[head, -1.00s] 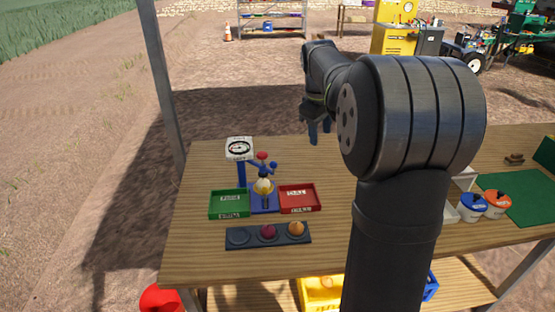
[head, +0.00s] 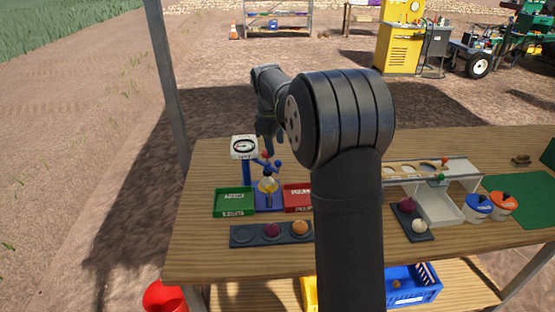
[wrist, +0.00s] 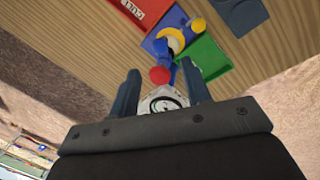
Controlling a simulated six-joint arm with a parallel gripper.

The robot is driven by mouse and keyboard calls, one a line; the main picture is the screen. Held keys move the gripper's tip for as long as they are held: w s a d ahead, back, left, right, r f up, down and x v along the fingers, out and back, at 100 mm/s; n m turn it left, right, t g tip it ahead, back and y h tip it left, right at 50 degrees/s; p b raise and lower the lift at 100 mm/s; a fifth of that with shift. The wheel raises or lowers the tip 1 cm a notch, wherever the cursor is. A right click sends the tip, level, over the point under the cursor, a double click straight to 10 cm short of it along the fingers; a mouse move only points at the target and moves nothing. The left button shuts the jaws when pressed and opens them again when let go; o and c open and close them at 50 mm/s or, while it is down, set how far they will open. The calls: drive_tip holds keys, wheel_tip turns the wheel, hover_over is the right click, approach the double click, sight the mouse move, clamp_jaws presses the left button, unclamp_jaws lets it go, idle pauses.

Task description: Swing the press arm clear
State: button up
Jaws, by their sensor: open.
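The tester stands on a blue base (head: 262,202) with a blue post (head: 246,172) and a white dial gauge (head: 244,147). Its blue press arm (wrist: 183,62) ends in a red knob (head: 265,154) and reaches over a yellow onion (head: 268,185) on the base. My gripper (head: 268,143) is above and just behind the red knob, partly hidden by my arm. In the wrist view, my gripper (wrist: 158,82) is open and empty, its fingers spread on both sides of the red knob (wrist: 160,75); contact cannot be told.
A green tray (head: 234,203) and a red tray (head: 296,197) flank the base. A dark rack (head: 252,237) in front holds a red and an orange-brown onion. A white sizing stand (head: 440,203), a small dark rack (head: 418,236) and lidded pots (head: 478,206) stand right.

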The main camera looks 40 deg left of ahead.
sight(278, 161)
drive_tip(key=f, duration=0.3)
drive_tip(key=w+f, duration=0.1)
drive_tip(key=f, duration=0.3)
drive_tip(key=shift+w+a+f, duration=0.1)
drive_tip(key=shift+w, duration=0.1)
clamp_jaws()
